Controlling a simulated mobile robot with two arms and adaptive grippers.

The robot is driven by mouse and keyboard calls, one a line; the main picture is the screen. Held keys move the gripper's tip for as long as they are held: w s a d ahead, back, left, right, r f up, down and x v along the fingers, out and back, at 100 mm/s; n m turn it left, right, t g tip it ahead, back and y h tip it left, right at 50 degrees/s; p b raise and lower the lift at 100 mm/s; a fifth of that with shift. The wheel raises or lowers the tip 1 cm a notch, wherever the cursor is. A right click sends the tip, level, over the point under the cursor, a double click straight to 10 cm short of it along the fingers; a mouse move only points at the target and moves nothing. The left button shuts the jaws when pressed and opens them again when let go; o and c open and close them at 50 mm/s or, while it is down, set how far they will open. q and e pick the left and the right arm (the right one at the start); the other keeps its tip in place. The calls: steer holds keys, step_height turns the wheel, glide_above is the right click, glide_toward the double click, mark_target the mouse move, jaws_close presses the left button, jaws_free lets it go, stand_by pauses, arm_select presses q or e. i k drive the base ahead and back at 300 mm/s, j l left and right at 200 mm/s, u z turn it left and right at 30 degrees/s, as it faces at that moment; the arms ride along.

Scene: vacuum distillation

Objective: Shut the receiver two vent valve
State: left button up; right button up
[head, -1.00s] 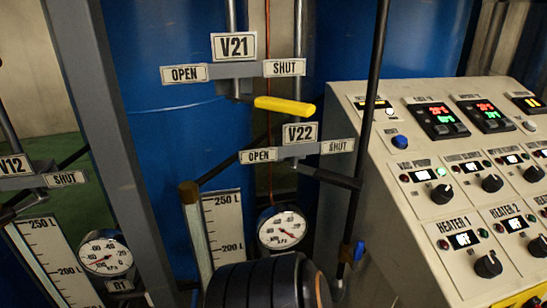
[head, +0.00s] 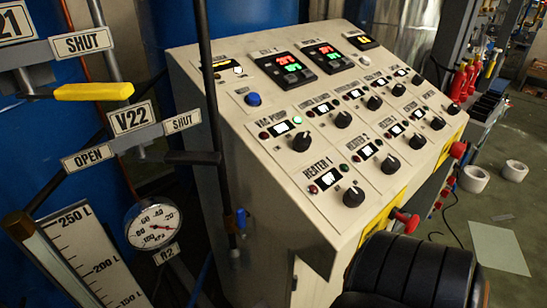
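In the head view the V22 label (head: 131,118) stands at the left, with an OPEN plate (head: 88,157) to its lower left and a SHUT plate (head: 182,121) to its right. A dark bar (head: 192,157) extends right below the SHUT plate; I cannot tell whether it is the V22 handle. Above, a yellow handle (head: 93,92) lies nearly level under another SHUT plate (head: 83,43), beside a partly cut-off label ending in 21. A dial gauge (head: 153,224) marked R2 hangs below V22. No label names the receiver two vent. Neither gripper shows.
A cream control panel (head: 290,165) with knobs and lit displays fills the middle. A dark upright pole (head: 212,120) stands between it and V22. A level scale (head: 92,262) is at lower left. Black ribbed part of my arm fills the bottom right. Tape rolls (head: 473,179) lie on the floor.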

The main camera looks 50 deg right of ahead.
mark_target(240, 213)
steer(key=z, duration=1.35)
